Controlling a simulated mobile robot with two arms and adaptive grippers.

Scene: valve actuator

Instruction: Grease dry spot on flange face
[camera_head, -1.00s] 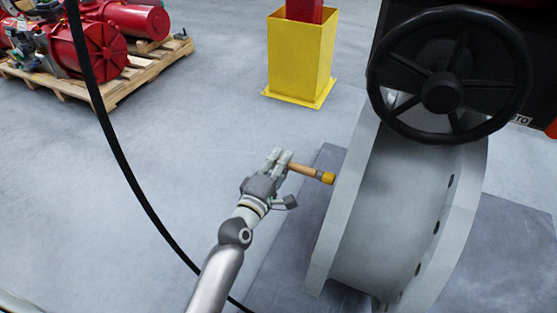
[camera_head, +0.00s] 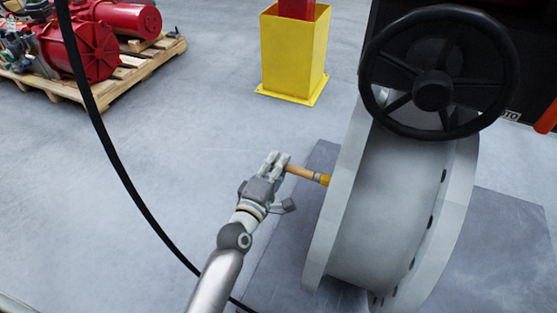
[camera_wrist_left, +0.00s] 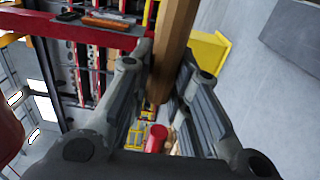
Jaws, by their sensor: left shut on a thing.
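My left gripper (camera_head: 277,162) is shut on a brush with a wooden handle (camera_head: 300,171) and a yellow end (camera_head: 324,179). The brush points right at the flange (camera_head: 340,200) of the large grey valve body. Its yellow end meets the flange's left edge in the picture; I cannot tell whether it touches the face. The flange face is turned away to the left and mostly hidden, so no dry spot shows. In the left wrist view the wooden handle (camera_wrist_left: 173,45) stands between the fingers (camera_wrist_left: 165,100). My right gripper is in neither view.
A black handwheel (camera_head: 433,90) is above the valve body. A yellow post guard (camera_head: 295,52) stands behind. A pallet (camera_head: 120,82) with red actuators (camera_head: 85,50) is at the back left. A black cable (camera_head: 125,175) hangs at left. The floor between is clear.

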